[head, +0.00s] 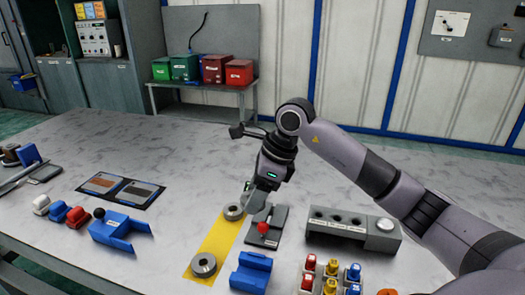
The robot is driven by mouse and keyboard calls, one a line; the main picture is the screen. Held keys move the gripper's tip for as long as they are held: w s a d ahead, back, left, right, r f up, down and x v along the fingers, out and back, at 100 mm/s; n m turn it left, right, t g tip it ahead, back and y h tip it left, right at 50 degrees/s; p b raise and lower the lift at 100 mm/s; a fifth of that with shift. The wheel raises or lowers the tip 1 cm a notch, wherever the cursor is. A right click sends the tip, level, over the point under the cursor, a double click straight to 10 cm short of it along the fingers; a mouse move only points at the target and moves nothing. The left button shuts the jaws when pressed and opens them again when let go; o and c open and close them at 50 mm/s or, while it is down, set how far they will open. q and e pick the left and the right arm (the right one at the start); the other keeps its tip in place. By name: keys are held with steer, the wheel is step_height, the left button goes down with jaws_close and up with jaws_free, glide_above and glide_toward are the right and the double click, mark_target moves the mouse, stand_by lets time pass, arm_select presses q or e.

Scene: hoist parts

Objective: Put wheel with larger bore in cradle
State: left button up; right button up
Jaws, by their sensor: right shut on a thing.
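A grey metal wheel (233,212) is at the far end of a yellow mat (219,239). A second grey wheel (203,265) lies flat at the near end, its dark bore facing up. The bores are too small to compare surely. My right gripper (246,203) reaches down at the far wheel and is shut on it; its fingertips are partly hidden. Whether the wheel is lifted cannot be told. A blue cradle-like block (250,272) stands right of the near wheel, with no wheel in it. My left gripper is not in view.
A grey fixture with a red knob (263,228) stands close right of my gripper. A grey block with holes (352,231) and several coloured pegs (331,279) are further right. A blue bracket (120,231) is at left. The table is clear behind the mat.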

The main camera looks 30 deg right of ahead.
steer(key=n+p, duration=0.1)
steer(key=p, duration=0.3)
glide_above(255, 261)
steer(key=f, duration=0.2)
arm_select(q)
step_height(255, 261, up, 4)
arm_select(e)
steer(key=s+a, duration=0.1)
steer(key=s, duration=0.1)
steer(key=shift+n+g, duration=0.3)
steer(key=shift+w+f+b, duration=0.2)
steer(key=shift+f+b, duration=1.6)
steer(key=shift+f, duration=1.05)
steer(key=shift+f+b, duration=0.7)
steer(key=shift+f, duration=0.1)
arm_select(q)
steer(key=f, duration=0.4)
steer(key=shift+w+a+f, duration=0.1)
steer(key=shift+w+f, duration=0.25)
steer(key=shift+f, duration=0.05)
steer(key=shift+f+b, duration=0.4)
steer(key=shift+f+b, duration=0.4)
arm_select(e)
steer(key=shift+f, duration=0.3)
steer(key=shift+s+f, duration=0.15)
